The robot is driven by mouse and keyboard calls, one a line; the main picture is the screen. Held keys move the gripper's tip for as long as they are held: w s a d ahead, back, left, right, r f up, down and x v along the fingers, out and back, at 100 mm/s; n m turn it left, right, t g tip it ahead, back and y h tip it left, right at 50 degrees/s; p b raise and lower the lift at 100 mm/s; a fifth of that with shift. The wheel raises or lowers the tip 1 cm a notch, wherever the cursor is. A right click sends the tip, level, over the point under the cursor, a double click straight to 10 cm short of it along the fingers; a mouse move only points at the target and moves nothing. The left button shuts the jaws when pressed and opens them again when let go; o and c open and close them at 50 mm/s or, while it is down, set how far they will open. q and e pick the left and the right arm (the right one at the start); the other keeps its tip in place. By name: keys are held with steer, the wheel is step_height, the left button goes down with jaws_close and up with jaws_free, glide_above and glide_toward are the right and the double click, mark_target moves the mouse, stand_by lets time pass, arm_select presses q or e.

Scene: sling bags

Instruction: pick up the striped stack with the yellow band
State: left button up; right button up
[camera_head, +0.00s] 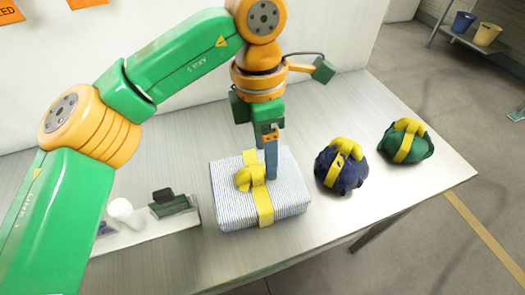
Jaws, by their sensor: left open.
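The striped stack (287,205), white with thin blue-grey stripes, lies on the table in the middle of the head view. A yellow band (264,207) runs across its top, with a bulky yellow knot (250,178) near the middle. My left gripper (271,175) points down from above, with its fingertips at the stack's top just right of the knot. The gripper is open; from this angle its fingers overlap and I cannot tell whether they touch the stack or straddle the band. My right gripper is not in view.
A dark blue bundle (353,178) and a green bundle (419,148), both with yellow bands, sit to the right on the table (330,236). A low white tray (150,236) with small items stands left. A wall is behind; two buckets stand on a far shelf.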

mark_target(256, 168)
arm_select(q)
steer(key=shift+w+a+r+t+y, duration=0.3)
steer(key=shift+w+a, duration=0.1)
steer(key=shift+w, duration=0.1)
steer(key=shift+a+f, duration=0.15)
steer(key=shift+f, duration=0.2)
steer(key=f, duration=0.1)
steer(key=f+p, duration=0.1)
steer(key=f, duration=0.3)
steer(key=shift+s+a+f+p, duration=0.25)
steer(key=shift+s+a+p, duration=0.05)
steer(key=shift+s+a, duration=0.1)
steer(key=shift+w+d+f, duration=0.1)
steer(key=shift+w+f, duration=0.05)
steer(key=shift+f, duration=0.15)
steer(key=c, duration=0.7)
jaws_close()
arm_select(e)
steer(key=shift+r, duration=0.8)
arm_select(q)
steer(key=shift+r, duration=0.1)
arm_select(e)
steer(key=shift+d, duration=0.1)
